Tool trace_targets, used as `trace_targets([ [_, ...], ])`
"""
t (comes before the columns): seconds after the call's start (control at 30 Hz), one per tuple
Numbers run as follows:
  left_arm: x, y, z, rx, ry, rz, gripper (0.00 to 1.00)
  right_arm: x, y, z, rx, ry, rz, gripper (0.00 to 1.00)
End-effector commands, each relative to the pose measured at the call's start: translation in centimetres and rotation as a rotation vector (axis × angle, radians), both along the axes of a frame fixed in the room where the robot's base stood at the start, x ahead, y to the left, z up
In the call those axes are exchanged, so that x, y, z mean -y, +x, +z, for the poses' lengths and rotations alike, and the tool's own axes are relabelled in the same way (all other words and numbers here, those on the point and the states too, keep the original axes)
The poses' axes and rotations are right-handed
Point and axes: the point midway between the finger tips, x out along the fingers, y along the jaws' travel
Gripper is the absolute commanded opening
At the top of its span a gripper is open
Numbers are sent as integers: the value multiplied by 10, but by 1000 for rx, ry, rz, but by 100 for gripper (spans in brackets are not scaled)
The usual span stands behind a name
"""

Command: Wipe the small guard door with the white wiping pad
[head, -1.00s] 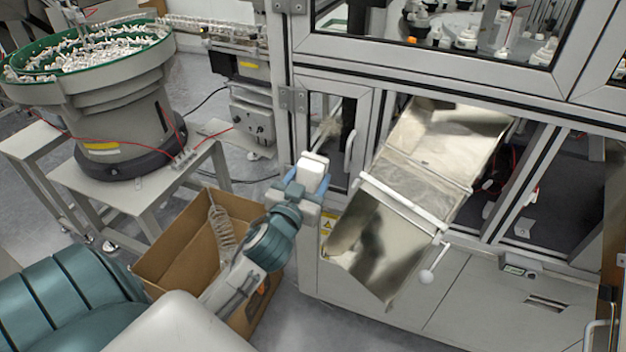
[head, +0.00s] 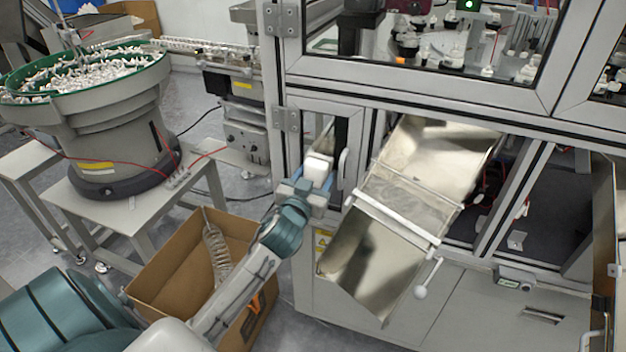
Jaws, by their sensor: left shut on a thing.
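The small guard door (head: 357,150) is a narrow, grey-framed door with a dark pane and a pale upright handle, left of the metal chute. It looks closed. My left gripper (head: 313,184) is shut on the white wiping pad (head: 318,167), a small white block. The pad is in front of the lower part of the door's pane and hides some of it. I cannot tell if it touches the pane. My right gripper is out of view.
A shiny metal chute (head: 375,258) with a white bar and knob slopes out right of the door. An open cardboard box (head: 160,272) stands on the floor below my left arm. A bowl feeder (head: 105,130) full of white parts stands at left.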

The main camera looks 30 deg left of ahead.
Motion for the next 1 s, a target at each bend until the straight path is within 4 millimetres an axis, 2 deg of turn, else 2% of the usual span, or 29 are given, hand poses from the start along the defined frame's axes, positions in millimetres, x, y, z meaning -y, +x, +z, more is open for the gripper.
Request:
trace_targets([
  [0.47,0,0,0,0,0,0,38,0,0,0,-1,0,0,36],
  [1.0,-2,10,0,1,1,0,38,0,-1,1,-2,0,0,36],
])
